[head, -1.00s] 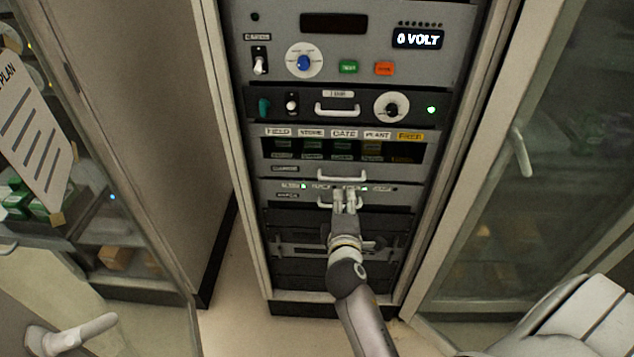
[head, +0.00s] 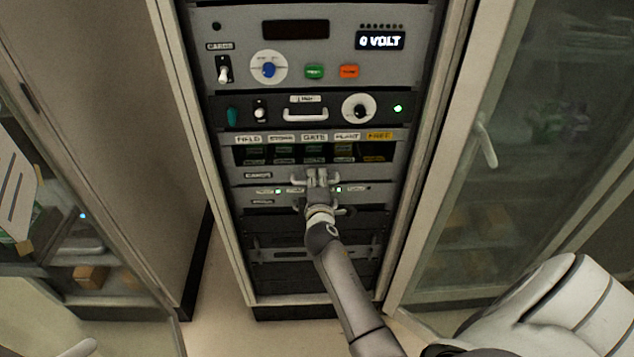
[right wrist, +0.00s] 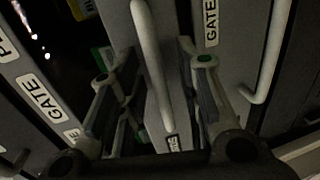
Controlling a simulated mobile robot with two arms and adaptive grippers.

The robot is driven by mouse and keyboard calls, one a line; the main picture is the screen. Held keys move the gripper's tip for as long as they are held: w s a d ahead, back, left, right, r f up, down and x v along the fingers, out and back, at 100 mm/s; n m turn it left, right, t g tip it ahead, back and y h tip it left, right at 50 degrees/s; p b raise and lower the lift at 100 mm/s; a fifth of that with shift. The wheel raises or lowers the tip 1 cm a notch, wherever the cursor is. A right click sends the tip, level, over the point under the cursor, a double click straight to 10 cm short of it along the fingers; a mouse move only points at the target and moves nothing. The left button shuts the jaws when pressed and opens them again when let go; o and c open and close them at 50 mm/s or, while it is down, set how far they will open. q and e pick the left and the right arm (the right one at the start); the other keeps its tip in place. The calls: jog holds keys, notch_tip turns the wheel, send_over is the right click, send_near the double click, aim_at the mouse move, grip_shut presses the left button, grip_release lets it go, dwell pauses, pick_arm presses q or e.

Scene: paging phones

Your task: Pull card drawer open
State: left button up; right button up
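The card drawer (head: 258,175) is a grey front labelled CARDS, below a window with green cards, in the rack's middle. It looks flush with the rack. Its pale bar handle (head: 298,180) is partly hidden by my right gripper (head: 318,176). In the right wrist view the handle (right wrist: 150,60) runs between the two fingers of my right gripper (right wrist: 150,85). The fingers are apart, one on each side of the bar, with visible gaps. My left gripper is not in view.
A lower panel with small lights and a GATE label has another bar handle (right wrist: 268,60) close to my right finger. Above are a black panel (head: 330,109) with a handle and dial, and a grey panel reading 0 VOLT (head: 380,41). A glass door (head: 500,170) stands at right.

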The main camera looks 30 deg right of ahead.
grip_shut()
jog(key=shift+s+a+f, duration=0.1)
dwell(0.4)
